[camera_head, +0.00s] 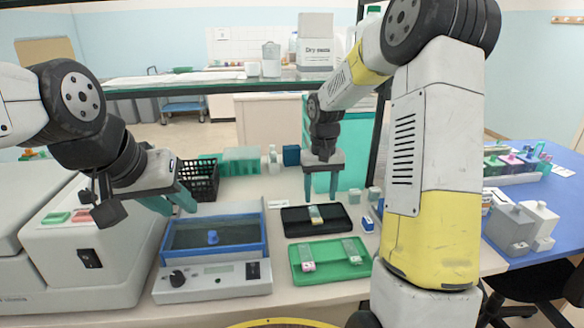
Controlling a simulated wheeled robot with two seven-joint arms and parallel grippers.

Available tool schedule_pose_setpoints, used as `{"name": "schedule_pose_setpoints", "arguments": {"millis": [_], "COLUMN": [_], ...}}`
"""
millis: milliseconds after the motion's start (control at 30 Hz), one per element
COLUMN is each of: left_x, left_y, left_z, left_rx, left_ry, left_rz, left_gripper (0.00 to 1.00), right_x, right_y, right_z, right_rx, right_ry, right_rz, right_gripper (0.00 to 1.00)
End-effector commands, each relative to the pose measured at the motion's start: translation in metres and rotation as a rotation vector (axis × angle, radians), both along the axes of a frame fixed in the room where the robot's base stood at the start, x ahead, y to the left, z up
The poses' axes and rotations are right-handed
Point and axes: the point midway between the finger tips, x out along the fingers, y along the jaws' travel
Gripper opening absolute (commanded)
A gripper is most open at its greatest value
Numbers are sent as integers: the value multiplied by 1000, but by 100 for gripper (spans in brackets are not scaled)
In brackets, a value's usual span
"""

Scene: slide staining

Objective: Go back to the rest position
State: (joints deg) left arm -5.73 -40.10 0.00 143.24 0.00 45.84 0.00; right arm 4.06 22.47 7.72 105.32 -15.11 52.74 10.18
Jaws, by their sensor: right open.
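My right gripper (320,194) points down with its two teal fingers apart and nothing between them. It hangs above the back part of the black tray (335,229), where a glass slide (315,215) with a yellowish end lies. My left gripper (181,208) is at the left, tilted, near the back left corner of the blue-rimmed water bath (262,240). Its teal fingers look spread, and I see nothing held between them. The green tray (330,271) in front of the black tray holds two slides, one at the left and one at the right.
A black basket (204,178) and teal boxes (241,160) stand behind the bath. A large grey machine (80,255) fills the left. A shelf (220,84) spans the back above the bench. A blue table (545,200) at the right holds bottles and a staining rack.

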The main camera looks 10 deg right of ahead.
Motion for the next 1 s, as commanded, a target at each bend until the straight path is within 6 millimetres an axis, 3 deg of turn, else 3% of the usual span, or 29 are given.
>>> {"name": "schedule_pose_setpoints", "arguments": {"millis": [167, 300, 500, 733, 1000], "left_x": [0, 0, 0, 0, 0], "left_y": [0, 0, 0, 0, 0], "left_z": [0, 0, 0, 0, 0], "left_rx": [0, 0, 0, 0, 0], "left_ry": [0, 0, 0, 0, 0], "left_rz": [0, 0, 0, 0, 0], "left_gripper": [31, 31, 31, 31, 31], "right_x": [-37, -82, -149, -214, -240], "right_y": [2, 5, 10, 17, 21], "right_z": [59, 101, 141, 155, 154], "right_rx": [13, 39, 89, 154, 189], "right_ry": [-101, -195, -332, -468, -525], "right_rz": [6, 8, 11, 17, 21], "right_gripper": [54, 54, 54, 54, 54]}}
